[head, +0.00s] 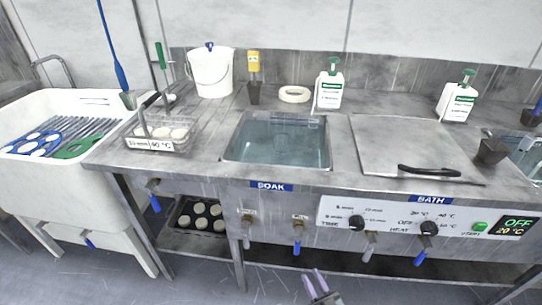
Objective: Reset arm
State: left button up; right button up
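My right gripper (312,276) shows at the bottom edge of the head view, right of centre, in front of the steel bench. Its two pale purple fingers point up and stand a little apart, with nothing between them. It is clear of the bench and touches nothing that I can see. Most of the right arm is below the picture. My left gripper and arm are not in view.
The bench holds a water-filled SOAK basin (276,143), a lidded BATH (405,150), a wire basket (160,135) of pale discs, a white bucket (211,72) and white pump bottles (329,90). Valves and knobs (356,223) line its front. A white sink (50,190) stands left.

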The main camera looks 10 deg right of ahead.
jog(key=s+a+r+g+h+p, duration=0.1)
jog(key=s+r+g+p, duration=0.4)
jog(key=r+p, duration=0.65)
jog(key=s+a+r+g+h+p, duration=0.1)
jog(key=s+a+r+g+p, duration=0.1)
jog(key=s+r+p, duration=0.7)
jog(key=s+d+r+g+h+p, duration=0.35)
jog(key=s+r+g, duration=0.45)
jog(key=s+g, duration=0.3)
notch_tip(320, 180, up, 38)
jog(key=p, duration=3.7)
jog(key=shift+s+d+r+m, duration=0.15)
jog(key=shift+s+m, duration=0.25)
jog(key=shift+s, duration=0.05)
